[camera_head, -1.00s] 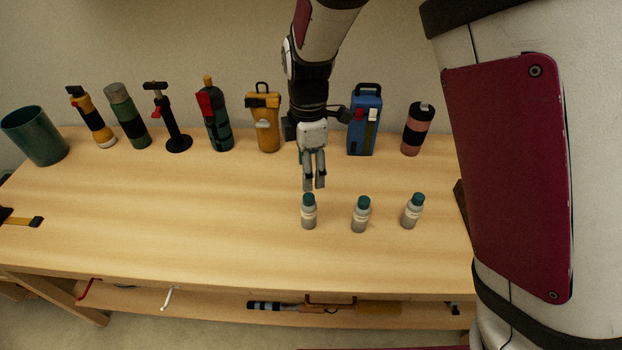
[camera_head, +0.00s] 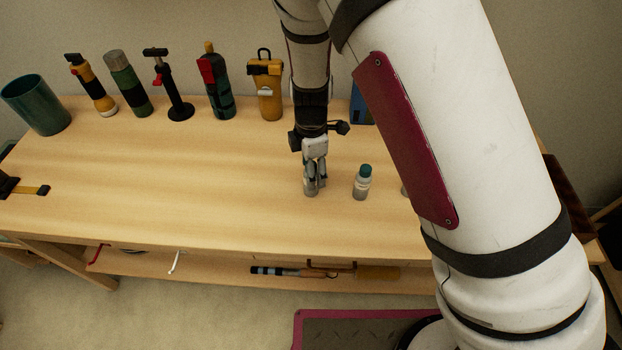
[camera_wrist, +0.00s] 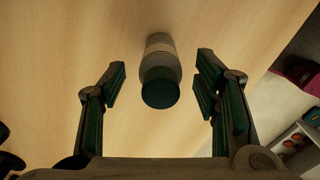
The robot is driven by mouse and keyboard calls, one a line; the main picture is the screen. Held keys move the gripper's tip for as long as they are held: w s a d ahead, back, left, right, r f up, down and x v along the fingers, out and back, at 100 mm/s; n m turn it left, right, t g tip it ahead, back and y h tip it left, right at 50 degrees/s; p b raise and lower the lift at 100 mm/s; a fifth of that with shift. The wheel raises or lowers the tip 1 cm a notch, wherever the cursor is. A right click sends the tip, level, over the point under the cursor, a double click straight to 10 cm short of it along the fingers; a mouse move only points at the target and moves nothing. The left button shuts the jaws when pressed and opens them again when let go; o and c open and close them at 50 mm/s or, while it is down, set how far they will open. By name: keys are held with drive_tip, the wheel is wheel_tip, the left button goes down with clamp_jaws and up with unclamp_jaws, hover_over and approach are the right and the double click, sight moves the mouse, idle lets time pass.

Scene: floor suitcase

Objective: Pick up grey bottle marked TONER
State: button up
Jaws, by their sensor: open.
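A small grey bottle with a dark teal cap (camera_wrist: 158,92) stands on the table between the fingers of my gripper (camera_wrist: 158,95) in the wrist view, with a gap on each side. My gripper is open and points down over it; in the head view the fingers (camera_head: 313,188) hide most of this bottle. A second grey bottle with a teal cap (camera_head: 362,184) stands just to the right. A third, further right, is almost wholly hidden behind my arm. Any lettering is too small or hidden to read, so I cannot tell which is marked TONER.
Along the wooden table's (camera_head: 180,170) back edge stand a teal bin (camera_head: 37,105), a yellow flashlight (camera_head: 92,85), a green flask (camera_head: 127,84), a black pump-like tool (camera_head: 178,95), a dark green bottle (camera_head: 216,90) and a yellow case (camera_head: 265,90). The table's left-middle is clear.

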sight(312, 193)
drive_tip(key=shift+f, duration=1.25)
drive_tip(key=c, duration=1.3)
drive_tip(key=shift+r, duration=0.15)
